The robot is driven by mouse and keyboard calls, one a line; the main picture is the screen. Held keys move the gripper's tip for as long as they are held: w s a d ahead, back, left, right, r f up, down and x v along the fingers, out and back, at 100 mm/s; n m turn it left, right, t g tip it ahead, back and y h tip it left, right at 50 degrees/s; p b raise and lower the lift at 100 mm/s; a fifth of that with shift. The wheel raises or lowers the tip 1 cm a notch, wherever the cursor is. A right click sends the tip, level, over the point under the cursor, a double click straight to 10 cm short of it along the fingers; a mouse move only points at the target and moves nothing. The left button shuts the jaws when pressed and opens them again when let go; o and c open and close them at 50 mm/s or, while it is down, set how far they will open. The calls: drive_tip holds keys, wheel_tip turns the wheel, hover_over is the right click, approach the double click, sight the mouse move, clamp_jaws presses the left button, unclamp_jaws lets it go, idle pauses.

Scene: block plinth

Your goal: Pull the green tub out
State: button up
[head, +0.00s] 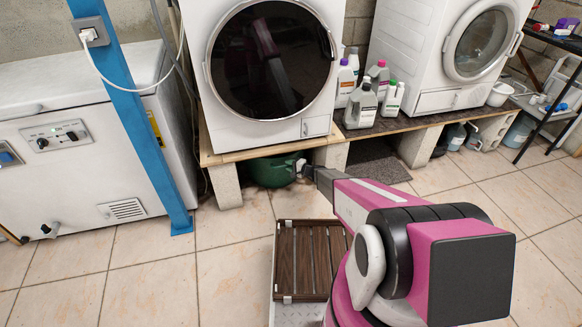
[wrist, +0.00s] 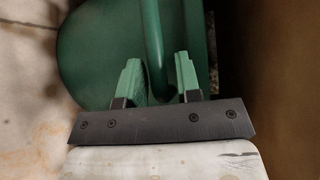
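The green tub (head: 268,172) sits on the floor under the wooden platform, between two concrete blocks. Its upper part is in shadow under the platform edge. My gripper (head: 302,168) is at the tub's right side in the head view. In the wrist view, the tub (wrist: 95,55) fills the upper left and middle. A long, raised green strip of it, rim or handle, runs down between the two fingers of my gripper (wrist: 160,78). The fingers stand apart with a gap beside the strip, so my gripper looks open around it.
The platform (head: 370,129) carries a white washing machine (head: 218,100) above the tub, with several bottles (head: 362,100) and another washer (head: 425,45). Concrete blocks (head: 225,185) flank the tub closely. A blue post (head: 145,130) and white freezer (head: 70,165) stand left.

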clamp_jaws()
idle(1.4)
